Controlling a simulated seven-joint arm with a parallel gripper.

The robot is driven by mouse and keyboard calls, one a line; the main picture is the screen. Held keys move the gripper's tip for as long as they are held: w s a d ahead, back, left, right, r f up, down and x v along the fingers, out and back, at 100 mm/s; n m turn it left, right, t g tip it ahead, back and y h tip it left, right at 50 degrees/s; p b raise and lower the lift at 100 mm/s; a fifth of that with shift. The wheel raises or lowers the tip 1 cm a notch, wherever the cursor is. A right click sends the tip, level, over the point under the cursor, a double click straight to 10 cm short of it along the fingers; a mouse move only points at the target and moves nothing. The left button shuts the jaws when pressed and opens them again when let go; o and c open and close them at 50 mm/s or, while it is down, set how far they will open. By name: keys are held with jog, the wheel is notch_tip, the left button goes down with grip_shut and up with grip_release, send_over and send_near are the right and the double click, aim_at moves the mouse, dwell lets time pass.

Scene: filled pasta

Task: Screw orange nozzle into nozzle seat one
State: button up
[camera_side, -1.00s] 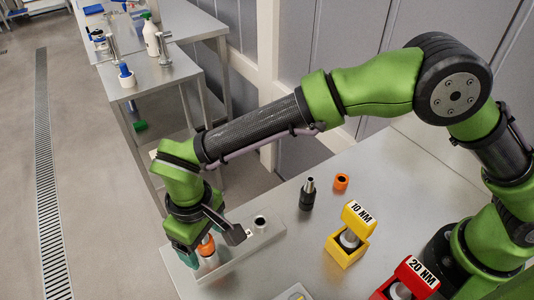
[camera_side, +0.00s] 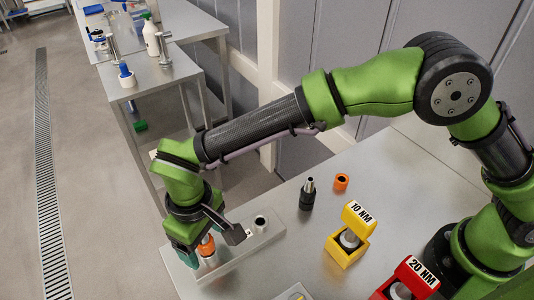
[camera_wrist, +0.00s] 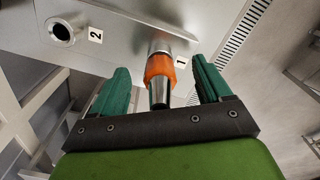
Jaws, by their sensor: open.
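The orange nozzle (camera_wrist: 160,72) stands at the seat marked 1 in the wrist view, with an orange collar and a metal tip pointing toward my gripper. It also shows in the side view (camera_side: 206,245), partly hidden by my gripper. Nozzle seat one (camera_wrist: 162,39) is the metal seat that the nozzle meets; how deep the nozzle sits cannot be told. My gripper (camera_wrist: 162,82) is open, with one green finger on each side of the nozzle and gaps between them.
Seat two (camera_wrist: 63,30) is an empty ring on the same metal bar (camera_side: 240,252). A dark nozzle (camera_side: 307,195) and an orange ring-shaped part (camera_side: 342,182) stand on the table behind. A yellow 10 NM holder (camera_side: 347,249) and a red 20 NM one (camera_side: 411,278) stand to the right.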

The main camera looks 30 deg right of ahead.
jog(key=shift+r, duration=3.5)
